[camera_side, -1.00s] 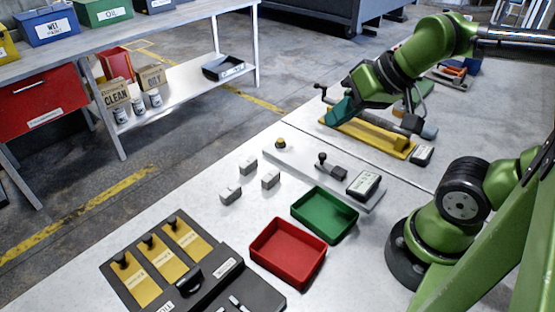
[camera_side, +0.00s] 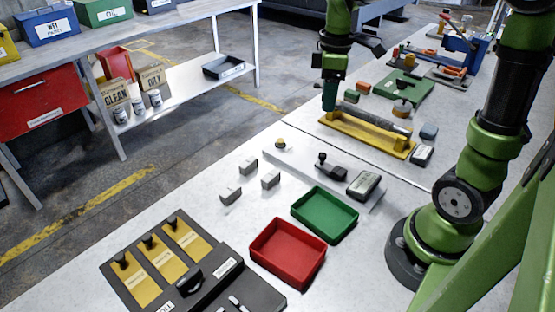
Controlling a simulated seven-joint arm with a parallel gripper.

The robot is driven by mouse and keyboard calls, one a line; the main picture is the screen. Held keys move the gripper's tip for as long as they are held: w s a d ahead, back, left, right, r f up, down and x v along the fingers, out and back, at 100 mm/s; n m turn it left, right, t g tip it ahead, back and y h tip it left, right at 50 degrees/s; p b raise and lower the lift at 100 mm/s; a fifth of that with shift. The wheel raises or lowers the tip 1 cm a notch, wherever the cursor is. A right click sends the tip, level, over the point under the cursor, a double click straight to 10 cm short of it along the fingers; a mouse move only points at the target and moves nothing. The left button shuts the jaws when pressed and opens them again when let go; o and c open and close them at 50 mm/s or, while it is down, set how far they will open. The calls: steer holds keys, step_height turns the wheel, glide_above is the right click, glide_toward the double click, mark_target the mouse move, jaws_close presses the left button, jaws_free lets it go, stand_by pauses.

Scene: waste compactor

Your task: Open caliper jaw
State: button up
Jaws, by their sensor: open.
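A long light-grey caliper-like bar (camera_side: 300,160) lies on the white bench. The jaw opening is too small to tell. My gripper (camera_side: 329,103) points down with teal fingers beyond the bar, by the left end of the yellow fixture (camera_side: 365,137). It is open and holds nothing visible. I cannot tell whether the fingers touch the fixture.
A dark rod (camera_side: 375,118) rests along the yellow fixture. Green (camera_side: 325,213) and red (camera_side: 288,252) trays stand in front of the bar. Several small grey blocks (camera_side: 248,165) lie to its left. A black board with yellow plates (camera_side: 185,240) is nearest. A green board (camera_side: 405,88) lies farther back.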

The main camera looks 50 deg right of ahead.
mark_target(322, 154)
step_height(322, 154, down, 16)
steer(key=shift+s+f+n, duration=0.1)
steer(key=shift+s+n, duration=0.05)
steer(key=shift+n, duration=1.05)
steer(key=shift+c, duration=0.3)
jaws_close()
